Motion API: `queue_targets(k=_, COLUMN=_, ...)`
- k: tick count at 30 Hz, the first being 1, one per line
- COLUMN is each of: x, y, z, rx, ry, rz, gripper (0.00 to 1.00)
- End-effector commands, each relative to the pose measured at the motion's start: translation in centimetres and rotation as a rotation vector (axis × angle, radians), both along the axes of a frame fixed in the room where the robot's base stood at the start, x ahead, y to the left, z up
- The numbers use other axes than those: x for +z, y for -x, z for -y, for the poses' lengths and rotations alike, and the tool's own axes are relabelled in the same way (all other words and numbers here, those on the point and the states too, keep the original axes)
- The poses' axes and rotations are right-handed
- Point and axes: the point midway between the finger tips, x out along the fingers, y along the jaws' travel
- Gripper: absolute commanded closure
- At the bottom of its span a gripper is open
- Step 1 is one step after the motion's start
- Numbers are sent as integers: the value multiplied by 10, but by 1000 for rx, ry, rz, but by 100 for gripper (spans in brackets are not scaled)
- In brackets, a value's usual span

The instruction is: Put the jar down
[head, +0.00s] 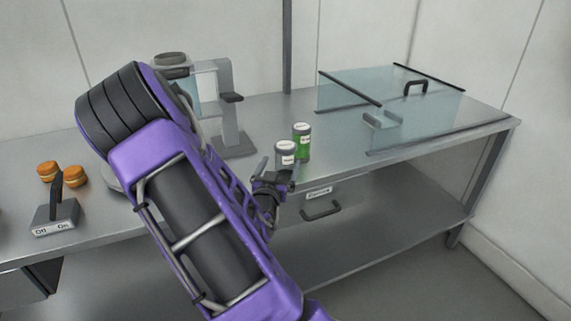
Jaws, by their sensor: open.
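Two jars stand close together on the metal table (350,158), near its front edge. My gripper (277,180) is open, right in front of and below the nearer jar in the picture. It overlaps that jar's lower edge, so I cannot tell whether they touch. Part of the nearer jar's base is hidden.
A glass case (400,105) with dark edges and a handle stands on the right of the table. A grey machine (233,115) stands behind my arm. Two burgers (48,171) and an off/on lever switch (57,212) are at left.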

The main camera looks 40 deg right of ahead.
Motion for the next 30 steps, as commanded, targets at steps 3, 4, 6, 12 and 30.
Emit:
queue_targets(k=3, x=0, y=-10, z=13, rx=-1, ry=1, rz=1, gripper=0)
queue_targets(k=4, x=0, y=-12, z=15, rx=-1, ry=1, rz=1, gripper=0)
queue_targets(k=6, x=0, y=-14, z=18, rx=-1, ry=0, rz=0, gripper=0)
queue_targets(k=12, x=3, y=-25, z=35, rx=-2, ry=1, rz=1, gripper=0)
queue_targets(k=30, x=3, y=-45, z=61, rx=0, ry=0, rz=0, gripper=16)
